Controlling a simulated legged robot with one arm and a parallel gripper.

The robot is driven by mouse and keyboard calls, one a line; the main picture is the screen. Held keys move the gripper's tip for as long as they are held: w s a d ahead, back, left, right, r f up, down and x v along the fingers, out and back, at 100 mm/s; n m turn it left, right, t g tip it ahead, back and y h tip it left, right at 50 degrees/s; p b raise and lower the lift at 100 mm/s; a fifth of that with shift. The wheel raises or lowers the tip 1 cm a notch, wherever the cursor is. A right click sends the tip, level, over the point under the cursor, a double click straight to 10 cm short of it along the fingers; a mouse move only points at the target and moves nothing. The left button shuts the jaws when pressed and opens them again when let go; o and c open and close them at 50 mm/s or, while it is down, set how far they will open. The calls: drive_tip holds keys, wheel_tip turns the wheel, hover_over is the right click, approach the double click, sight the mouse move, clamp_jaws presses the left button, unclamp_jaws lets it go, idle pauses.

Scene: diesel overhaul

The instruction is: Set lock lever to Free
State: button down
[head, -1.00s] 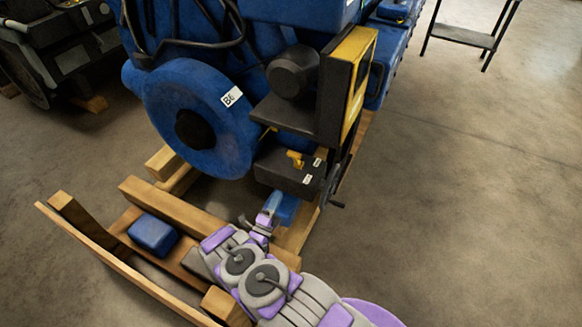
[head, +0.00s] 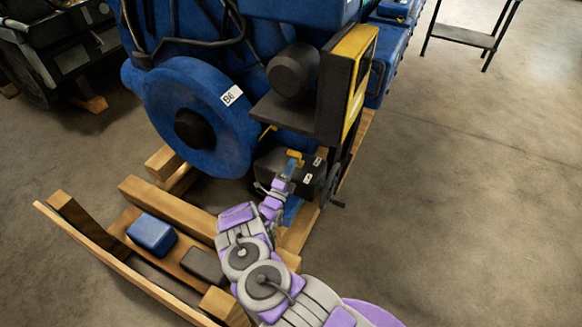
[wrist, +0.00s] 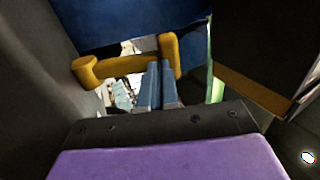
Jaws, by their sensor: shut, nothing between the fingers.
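The yellow lock lever (head: 296,154) sits on a dark box (head: 268,164) low on the front of the blue engine. In the wrist view the lever (wrist: 120,65) is a yellow bar with a rounded end at the left and a bend down at the right. My gripper (head: 291,167) is at the lever, partly covering the box. In the wrist view its blue fingers (wrist: 160,85) are together and empty, just in front of the bar near its right end. I cannot tell whether they touch it. The box's small white labels (head: 317,161) are too small to read.
A blue flywheel housing (head: 215,115) stands left of the box, and a dark crank handle (head: 333,190) right of it. A dark panel with a yellow edge (head: 350,85) overhangs above. Wooden beams (head: 165,208) lie below with a blue block (head: 152,233).

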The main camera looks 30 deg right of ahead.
sight(294, 157)
drive_tip(key=shift+d+r, duration=0.1)
drive_tip(key=shift+r, duration=0.1)
idle(0.3)
drive_tip(key=shift+w+d+r+g+y+p, duration=0.2)
drive_tip(key=shift+d+r+g+y+p, duration=0.1)
drive_tip(key=shift+g+y+p, duration=0.25)
drive_tip(key=shift+w+d+r+g+y+p, duration=0.15)
drive_tip(key=shift+w+r+g+y+p, duration=0.15)
drive_tip(key=shift+y+p, duration=0.3)
drive_tip(key=shift+w+d+r+p, duration=0.25)
drive_tip(key=shift+d+p, duration=0.1)
drive_tip(key=shift+d, duration=0.1)
drive_tip(key=shift+w+d+r+g+y, duration=0.55)
drive_tip(key=shift+d+y, duration=0.1)
drive_tip(key=shift+y, duration=0.1)
drive_tip(key=shift+w+d+r+g+y, duration=0.2)
drive_tip(key=shift+w+d+g+y, duration=0.35)
drive_tip(key=shift+d, duration=0.1)
drive_tip(key=shift+w+d+r+g+y, duration=0.2)
drive_tip(key=shift+w+d+g+y, duration=0.25)
drive_tip(key=shift+d+y, duration=0.15)
drive_tip(key=shift+w+d+f+g+y, duration=0.2)
drive_tip(key=shift+w+d+g+y, duration=0.3)
drive_tip(key=shift+d+y, duration=0.2)
drive_tip(key=shift+w+d+r+b, duration=0.15)
drive_tip(key=shift+w+d+b, duration=0.1)
drive_tip(key=shift+d+b, duration=0.1)
